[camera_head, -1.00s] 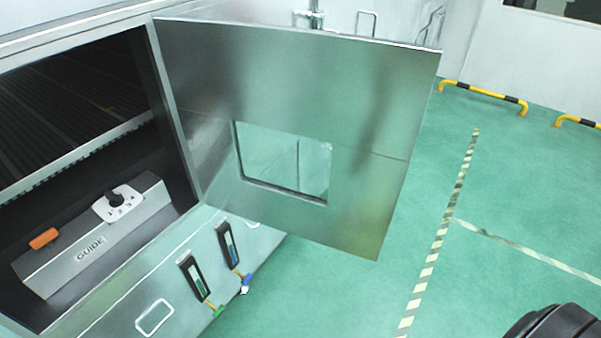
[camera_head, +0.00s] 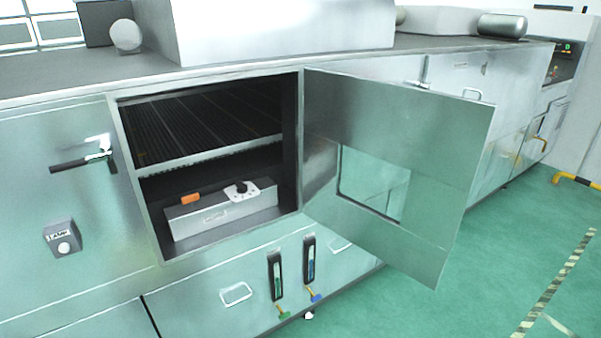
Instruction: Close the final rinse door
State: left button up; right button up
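The final rinse door (camera_head: 424,140) is a metal panel with a square window. It stands wide open, hinged on the right side of the opening and swung out over the floor. The opening (camera_head: 128,150) shows a dark ribbed rack inside and, below it, a grey guide box (camera_head: 222,213) with an orange piece and a white dial. Neither of my grippers shows in the head view now.
Left of the opening are a black lever handle (camera_head: 82,161) and a small labelled button box (camera_head: 63,238). Below are two slim gauges with coloured valves and a recessed handle (camera_head: 236,294). Green floor (camera_head: 480,290) at the right is clear.

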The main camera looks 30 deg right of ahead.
aim_at(442, 138)
jog(key=l+u, duration=1.2)
jog(key=k+l, duration=0.1)
jog(key=l, duration=0.35)
jog(key=k+l, duration=0.1)
jog(key=l, duration=0.35)
jog(key=k+l, duration=0.1)
jog(key=l, duration=0.35)
jog(key=k+l, duration=0.1)
jog(key=l, duration=0.35)
jog(key=k+l, duration=0.1)
jog(key=l, duration=0.35)
jog(key=k+l, duration=0.1)
jog(key=l, duration=0.35)
jog(key=k+l, duration=0.1)
jog(key=l, duration=0.4)
